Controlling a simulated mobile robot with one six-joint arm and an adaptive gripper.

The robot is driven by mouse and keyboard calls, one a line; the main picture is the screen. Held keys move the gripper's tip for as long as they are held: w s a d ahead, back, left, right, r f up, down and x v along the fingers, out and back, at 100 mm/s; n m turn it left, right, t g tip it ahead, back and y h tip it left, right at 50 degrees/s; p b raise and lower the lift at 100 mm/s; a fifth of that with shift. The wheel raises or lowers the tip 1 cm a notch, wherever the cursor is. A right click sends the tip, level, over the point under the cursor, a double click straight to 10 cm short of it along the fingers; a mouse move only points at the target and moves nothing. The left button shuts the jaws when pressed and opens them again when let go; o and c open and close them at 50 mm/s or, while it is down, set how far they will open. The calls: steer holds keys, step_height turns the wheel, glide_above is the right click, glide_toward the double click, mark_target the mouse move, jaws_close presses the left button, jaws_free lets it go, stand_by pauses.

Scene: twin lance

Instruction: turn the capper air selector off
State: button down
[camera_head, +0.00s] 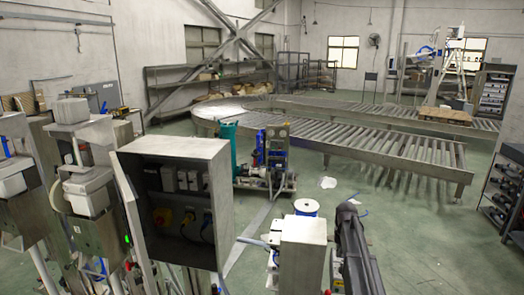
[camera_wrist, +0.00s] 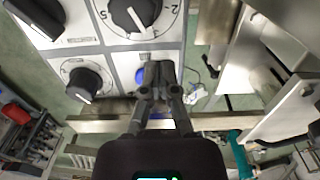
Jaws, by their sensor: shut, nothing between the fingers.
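In the wrist view a pale control panel carries several black rotary knobs with printed dials. A large knob (camera_wrist: 132,12) is at the top, a smaller knob (camera_wrist: 85,82) is at the lower left, and part of another knob (camera_wrist: 38,14) is at the upper left. I cannot read which one is the capper air selector. My gripper (camera_wrist: 158,68) is shut and empty, with its fingertips in front of the panel's lower right part. A blue round part (camera_wrist: 141,76) shows beside the fingertips, partly hidden by them. Whether the fingers touch the panel is unclear.
In the head view an open grey electrical box (camera_head: 222,190) stands front left, beside metal machinery (camera_head: 85,190). A roller conveyor (camera_head: 370,140) spans the back. In the wrist view a beam (camera_wrist: 205,121) crosses below the panel.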

steer(key=shift+r+p, duration=2.45)
steer(key=shift+r, duration=0.3)
steer(key=shift+d, duration=0.1)
steer(key=d+n, duration=0.2)
steer(key=n, duration=0.1)
steer(key=d+r+n+p, duration=0.1)
steer(key=d+n, duration=0.1)
steer(key=n, duration=0.1)
steer(key=shift+a+f, duration=0.1)
steer(key=shift+f, duration=0.15)
step_height(320, 180, down, 7)
steer(key=b, duration=0.7)
steer(key=shift+r, duration=0.2)
